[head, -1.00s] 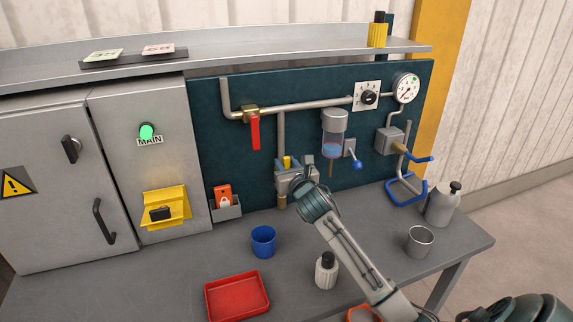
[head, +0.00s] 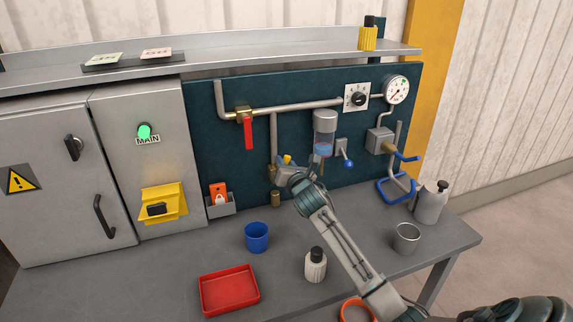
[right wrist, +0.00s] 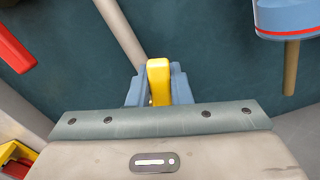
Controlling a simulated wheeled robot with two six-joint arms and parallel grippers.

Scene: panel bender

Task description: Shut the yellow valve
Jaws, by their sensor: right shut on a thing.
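The yellow valve handle (head: 287,159) sits low on the teal panel, at the vertical pipe, and is mostly hidden by my right gripper. In the right wrist view the handle (right wrist: 158,78) stands between the two blue-grey fingers, upright in that picture. My right gripper (head: 284,163) is shut on the handle; its fingers (right wrist: 158,88) flank it on both sides. The valve body behind the gripper is largely hidden, so I cannot tell the handle's exact angle to the pipe. My left gripper is not in view.
A red lever (head: 248,133) hangs from the pipe at upper left. A glass bowl filter (head: 324,133) and a blue-knobbed lever (head: 347,160) are to the right. On the bench stand a blue cup (head: 257,237), red tray (head: 229,290), white bottle (head: 316,265) and metal cup (head: 406,238).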

